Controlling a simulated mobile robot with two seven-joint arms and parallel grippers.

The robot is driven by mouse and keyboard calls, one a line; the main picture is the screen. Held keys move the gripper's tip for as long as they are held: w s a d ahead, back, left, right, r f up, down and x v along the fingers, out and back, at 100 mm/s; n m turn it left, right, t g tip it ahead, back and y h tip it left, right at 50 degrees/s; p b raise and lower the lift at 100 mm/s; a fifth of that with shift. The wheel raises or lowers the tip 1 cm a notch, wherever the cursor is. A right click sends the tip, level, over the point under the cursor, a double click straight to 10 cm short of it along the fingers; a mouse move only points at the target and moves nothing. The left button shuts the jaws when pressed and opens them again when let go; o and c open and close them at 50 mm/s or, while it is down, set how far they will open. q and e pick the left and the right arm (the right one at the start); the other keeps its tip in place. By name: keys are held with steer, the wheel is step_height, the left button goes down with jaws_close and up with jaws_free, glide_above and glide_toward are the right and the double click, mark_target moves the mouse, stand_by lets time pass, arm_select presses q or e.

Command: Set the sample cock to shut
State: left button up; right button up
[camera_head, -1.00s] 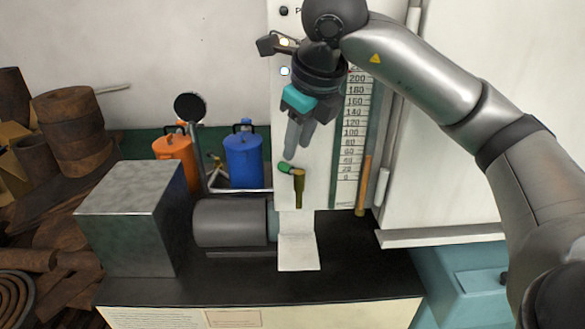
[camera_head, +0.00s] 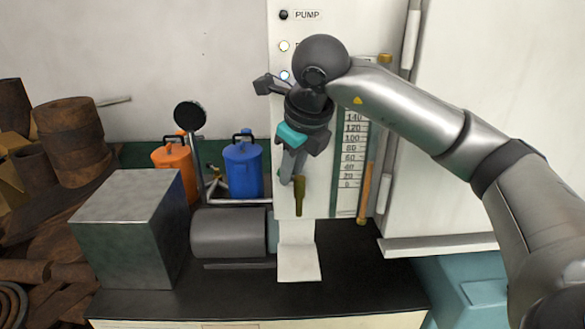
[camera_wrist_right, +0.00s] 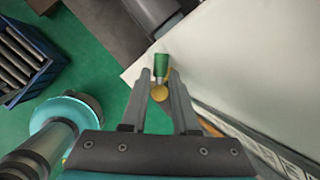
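The sample cock is on the white panel. Its brass body (camera_head: 299,198) points down in the head view, and its green handle is mostly hidden behind my right gripper there. In the right wrist view the green handle (camera_wrist_right: 161,66) and round brass part (camera_wrist_right: 159,92) lie between the fingers. My right gripper (camera_head: 288,176) is at the cock, fingers pointing down. The right wrist view shows its fingers (camera_wrist_right: 159,73) apart, one on each side of the handle; contact cannot be told. My left gripper is not in view.
A white ledge (camera_head: 299,265) juts below the cock. A grey cylinder (camera_head: 229,232) and metal box (camera_head: 128,235) stand to its left. Blue (camera_head: 243,172) and orange (camera_head: 172,162) canisters stand behind. A scale (camera_head: 350,165) is on the panel's right.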

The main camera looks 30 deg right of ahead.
jaws_close()
steer(key=shift+n, duration=0.3)
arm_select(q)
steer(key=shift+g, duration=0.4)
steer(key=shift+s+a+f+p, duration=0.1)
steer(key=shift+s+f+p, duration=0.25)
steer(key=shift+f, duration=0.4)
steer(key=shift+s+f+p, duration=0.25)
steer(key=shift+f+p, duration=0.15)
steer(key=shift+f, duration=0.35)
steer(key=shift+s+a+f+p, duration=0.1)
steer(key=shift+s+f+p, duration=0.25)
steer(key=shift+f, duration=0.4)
arm_select(e)
steer(key=shift+s+a+n+g+y, duration=0.15)
steer(key=shift+n+y, duration=0.5)
steer(key=shift+n, duration=0.8)
steer(key=shift+s+n+g+y, duration=0.15)
steer(key=shift+n+y, duration=0.45)
steer(key=shift+n, duration=0.9)
steer(key=shift+s+a+n+y, duration=0.15)
steer(key=shift+n+y, duration=0.5)
steer(key=shift+n, duration=0.8)
steer(key=shift+o, duration=0.9)
jaws_free()
